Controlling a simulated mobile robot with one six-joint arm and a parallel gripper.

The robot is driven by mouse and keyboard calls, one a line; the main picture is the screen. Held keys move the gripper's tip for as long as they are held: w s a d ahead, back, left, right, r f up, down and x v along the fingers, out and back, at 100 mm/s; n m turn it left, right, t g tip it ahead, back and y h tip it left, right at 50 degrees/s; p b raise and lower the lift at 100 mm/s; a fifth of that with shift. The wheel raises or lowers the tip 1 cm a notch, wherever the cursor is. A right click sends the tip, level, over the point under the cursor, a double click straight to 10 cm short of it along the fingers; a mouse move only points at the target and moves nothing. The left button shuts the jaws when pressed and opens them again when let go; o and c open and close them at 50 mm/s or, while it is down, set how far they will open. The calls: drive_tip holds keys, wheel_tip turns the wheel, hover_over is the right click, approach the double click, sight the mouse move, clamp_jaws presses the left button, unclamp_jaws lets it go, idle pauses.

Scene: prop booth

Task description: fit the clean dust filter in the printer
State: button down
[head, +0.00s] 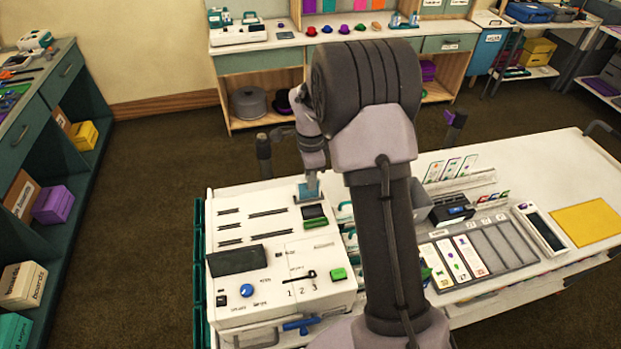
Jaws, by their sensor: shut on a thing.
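A white machine (228,275), which looks like the printer, stands on the left end of the white counter. Its top has several dark slots, a dark screen (236,260), a blue knob (246,290) and a green button (338,274). My gripper (311,177) points down over its back right part. It is shut on a small blue-grey piece, which looks like the dust filter (308,192). Just in front of the piece is a dark opening with a green part (315,222). I cannot tell whether the piece touches the machine. My arm hides the counter to the right of the machine.
A card tray (490,245), a black device (452,210), card stands (462,178) and a yellow sheet (586,222) lie on the counter's right. A blue-handled tool (300,325) is at the machine's front edge. Shelving (75,150) stands left; open floor lies between.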

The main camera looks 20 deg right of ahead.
drive_tip(key=shift+f+b, duration=1.45)
drive_tip(key=shift+f, duration=0.35)
drive_tip(key=c, duration=1.4)
unclamp_jaws()
wheel_tip(320, 180, up, 18)
drive_tip(key=p, duration=0.3)
drive_tip(key=shift+f, duration=0.25)
